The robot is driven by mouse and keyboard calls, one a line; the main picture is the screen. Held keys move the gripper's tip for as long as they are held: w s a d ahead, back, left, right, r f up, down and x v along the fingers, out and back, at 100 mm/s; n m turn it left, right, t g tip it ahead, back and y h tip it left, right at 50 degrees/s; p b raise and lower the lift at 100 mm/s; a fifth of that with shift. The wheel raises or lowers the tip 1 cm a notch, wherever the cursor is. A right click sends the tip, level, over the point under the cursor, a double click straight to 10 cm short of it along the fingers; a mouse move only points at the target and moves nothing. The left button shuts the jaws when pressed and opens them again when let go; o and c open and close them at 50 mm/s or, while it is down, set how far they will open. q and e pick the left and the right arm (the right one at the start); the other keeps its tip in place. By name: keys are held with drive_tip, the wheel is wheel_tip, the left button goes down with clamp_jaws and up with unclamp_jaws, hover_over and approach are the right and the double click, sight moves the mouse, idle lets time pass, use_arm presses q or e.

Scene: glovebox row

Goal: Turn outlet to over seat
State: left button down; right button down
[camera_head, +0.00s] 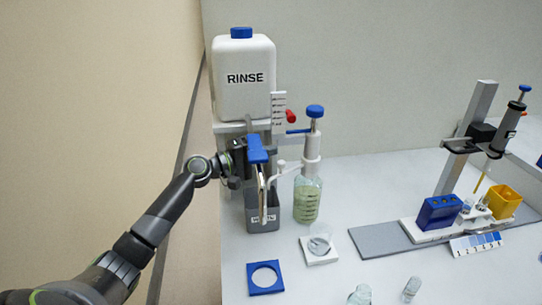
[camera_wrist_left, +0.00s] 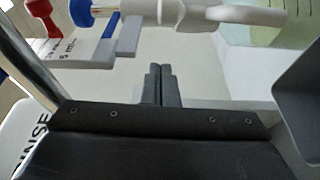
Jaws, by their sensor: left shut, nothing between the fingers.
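A dispenser with a blue knob tops the bottle (camera_head: 307,203) of pale green liquid. Its white outlet (camera_head: 287,168) points left, toward the grey waste bin (camera_head: 262,217); the outlet also shows at the top of the left wrist view (camera_wrist_left: 235,15). A white square seat (camera_head: 320,258) with a round clear dish or ring stands in front of the bottle. My left gripper (camera_head: 240,147) is beside the blue-topped metal spout, which partly hides it, left of the outlet and apart from it. Its fingers (camera_wrist_left: 162,85) are shut and empty. My right gripper is not in view.
The RINSE tank (camera_head: 244,80) stands behind, with a red knob (camera_head: 291,117) beside it. The blue-topped metal spout (camera_head: 257,150) hangs over the bin. A blue square ring (camera_head: 265,279) and small vials (camera_head: 411,289) lie in front. A stand (camera_head: 474,130) is at right.

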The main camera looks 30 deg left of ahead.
sight(286, 172)
use_arm(q)
drive_tip(key=s+d+p, duration=0.2)
drive_tip(key=shift+s+d+f, duration=0.2)
drive_tip(key=shift+s+d, duration=0.1)
drive_tip(key=shift+s, duration=0.1)
